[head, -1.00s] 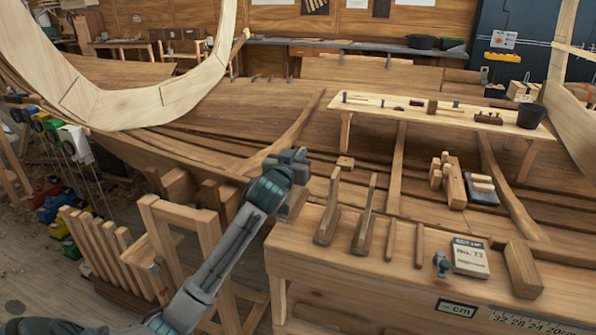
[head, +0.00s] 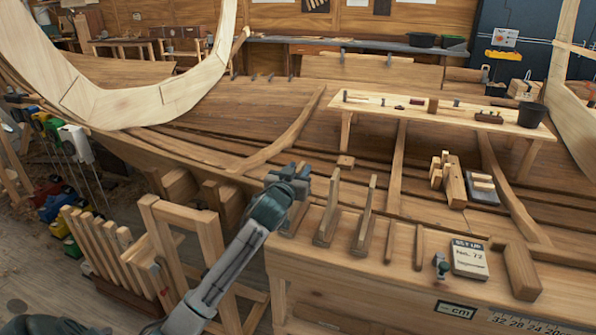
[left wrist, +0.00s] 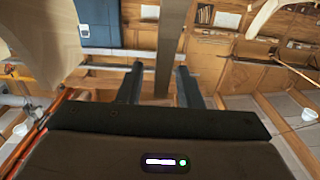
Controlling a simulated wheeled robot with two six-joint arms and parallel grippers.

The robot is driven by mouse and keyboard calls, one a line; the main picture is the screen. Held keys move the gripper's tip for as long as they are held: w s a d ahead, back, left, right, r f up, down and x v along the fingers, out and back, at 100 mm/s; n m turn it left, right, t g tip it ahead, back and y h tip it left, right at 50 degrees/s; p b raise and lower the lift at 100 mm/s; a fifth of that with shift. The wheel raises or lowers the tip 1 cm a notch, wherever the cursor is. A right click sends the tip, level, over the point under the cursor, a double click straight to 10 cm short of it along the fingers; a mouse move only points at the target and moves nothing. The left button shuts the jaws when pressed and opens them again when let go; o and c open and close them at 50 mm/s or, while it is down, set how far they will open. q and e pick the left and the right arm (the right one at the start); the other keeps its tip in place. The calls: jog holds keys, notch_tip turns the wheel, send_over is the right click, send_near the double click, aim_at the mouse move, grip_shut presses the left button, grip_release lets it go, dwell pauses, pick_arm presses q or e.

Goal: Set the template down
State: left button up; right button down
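My left gripper (head: 296,172) is at the top of the leftmost of a row of upright wooden templates. This template (head: 293,219) is partly hidden by the gripper and stands at the left end of the bench top. In the left wrist view the gripper's two fingers (left wrist: 159,87) are spread, and a long thin piece of wood (left wrist: 172,40) runs between them with a gap on each side. Two similar upright pieces, a middle one (head: 328,210) and a right one (head: 366,218), stand just to the right. My right gripper is not in view.
The bench (head: 375,280) also carries thin sticks, a small teal clamp (head: 440,266), a set-up card (head: 469,258) and a wooden block (head: 519,270). A rack of boards (head: 105,245) stands to the left. The planked hull lies behind, with a tool table (head: 465,115) inside it.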

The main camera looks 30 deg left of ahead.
pick_arm(q)
jog(key=shift+r, duration=0.1)
jog(key=shift+s+f, duration=0.2)
jog(key=shift+s, duration=0.05)
jog(key=b+v, duration=0.3)
jog(key=v, duration=0.8)
jog(key=shift+s+d+r+b, duration=0.15)
jog(key=shift+s+d+b, duration=0.1)
jog(key=shift+b, duration=0.15)
